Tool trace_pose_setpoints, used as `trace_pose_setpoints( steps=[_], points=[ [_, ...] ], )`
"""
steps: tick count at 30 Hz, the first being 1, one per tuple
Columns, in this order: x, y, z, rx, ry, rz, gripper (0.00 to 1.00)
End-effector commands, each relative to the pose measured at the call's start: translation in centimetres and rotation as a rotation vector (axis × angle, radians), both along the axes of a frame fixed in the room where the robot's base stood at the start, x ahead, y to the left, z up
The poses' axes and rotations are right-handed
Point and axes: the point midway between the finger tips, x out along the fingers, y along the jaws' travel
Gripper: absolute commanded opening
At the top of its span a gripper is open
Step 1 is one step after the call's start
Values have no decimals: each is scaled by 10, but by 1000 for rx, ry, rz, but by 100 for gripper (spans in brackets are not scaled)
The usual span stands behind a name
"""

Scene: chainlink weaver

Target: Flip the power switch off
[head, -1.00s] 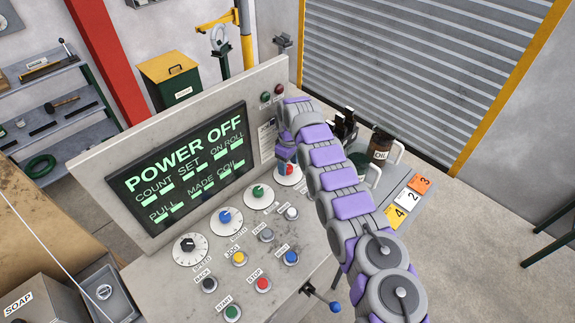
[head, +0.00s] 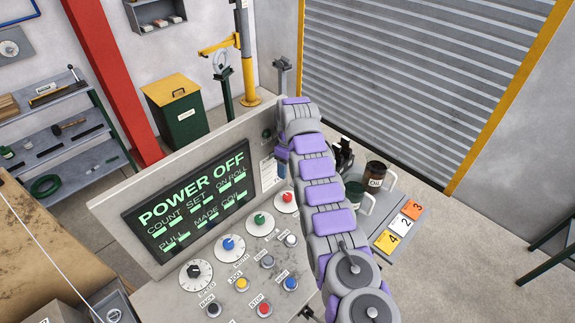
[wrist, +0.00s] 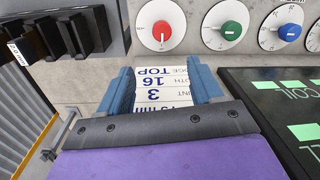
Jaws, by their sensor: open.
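The grey control console (head: 150,293) has a dark screen (head: 190,200) that reads POWER OFF in green. I cannot make out the power switch; my arm covers the panel's right end in the head view. In the wrist view my gripper (wrist: 162,88) is open, with two blue fingers apart and nothing visibly held between them. A white card with printed text (wrist: 163,62) shows between the fingers, on the panel behind. In the head view the fingers are hidden by my arm.
A red-centred dial (wrist: 162,32), a green-centred dial (wrist: 226,28) and a blue-centred dial (wrist: 281,27) lie close by. Several push buttons stand lower on the console. Mugs (head: 376,177) and numbered cards (head: 403,226) are on the right ledge.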

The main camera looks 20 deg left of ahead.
Motion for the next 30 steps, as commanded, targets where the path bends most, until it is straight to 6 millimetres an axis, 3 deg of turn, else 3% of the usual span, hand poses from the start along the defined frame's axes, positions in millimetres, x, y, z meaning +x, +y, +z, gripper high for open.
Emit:
trace_pose_setpoints(
  steps=[1, 9, 30],
  points=[
    [0, 0, 10, 0, 0, 0, 65],
    [1, 0, 25, 0, 0, 1, 65],
    [1, 0, 27, 0, 0, 0, 65]
  ],
)
